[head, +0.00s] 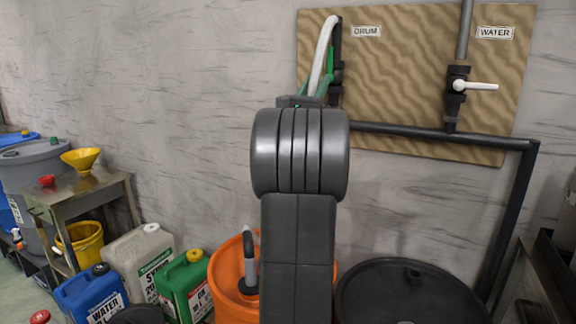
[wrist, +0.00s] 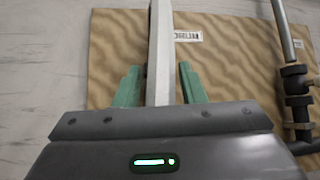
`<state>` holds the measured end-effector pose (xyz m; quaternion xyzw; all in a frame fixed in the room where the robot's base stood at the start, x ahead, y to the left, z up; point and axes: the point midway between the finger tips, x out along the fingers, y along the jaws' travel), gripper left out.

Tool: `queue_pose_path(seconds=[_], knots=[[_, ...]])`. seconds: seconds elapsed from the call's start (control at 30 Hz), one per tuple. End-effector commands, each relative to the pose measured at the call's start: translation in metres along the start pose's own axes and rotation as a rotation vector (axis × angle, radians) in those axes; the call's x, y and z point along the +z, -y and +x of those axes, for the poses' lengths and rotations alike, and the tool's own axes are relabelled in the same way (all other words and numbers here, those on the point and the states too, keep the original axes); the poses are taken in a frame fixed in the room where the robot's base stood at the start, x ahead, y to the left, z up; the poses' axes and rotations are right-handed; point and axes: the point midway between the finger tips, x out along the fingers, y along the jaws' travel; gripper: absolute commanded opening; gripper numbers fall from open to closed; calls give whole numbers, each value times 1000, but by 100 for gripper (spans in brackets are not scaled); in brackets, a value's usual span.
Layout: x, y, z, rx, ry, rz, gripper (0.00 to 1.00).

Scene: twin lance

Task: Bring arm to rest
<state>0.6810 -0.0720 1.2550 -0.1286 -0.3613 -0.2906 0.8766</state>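My gripper (head: 322,76) is raised at the wall board, beyond my grey arm in the head view. In the wrist view its two green fingers (wrist: 159,68) are apart. A pale straight bar (wrist: 160,40) runs between them, with a narrow gap on each side. In the head view a white curved piece (head: 322,48) rises by the fingers to a black upright pipe under the DRUM label (head: 366,31). My arm hides much of the gripper, and I cannot tell how far the pale bar is from the fingers.
The wooden board (head: 408,70) carries black pipes and a WATER valve with a white lever (head: 480,86). Below stand an orange drum (head: 224,275) with a grey-handled lance (head: 250,262), and a dark drum (head: 405,290). Jugs and a metal table (head: 85,186) are at left.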

Motion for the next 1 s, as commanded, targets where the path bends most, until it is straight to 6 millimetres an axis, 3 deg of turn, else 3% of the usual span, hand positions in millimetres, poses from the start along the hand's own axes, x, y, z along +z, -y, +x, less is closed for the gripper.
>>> queue_pose_path(seconds=[0.63,1.0], knots=[[1,1,112,-2,1,1,37],[-7,19,114,-121,-34,122,37]])
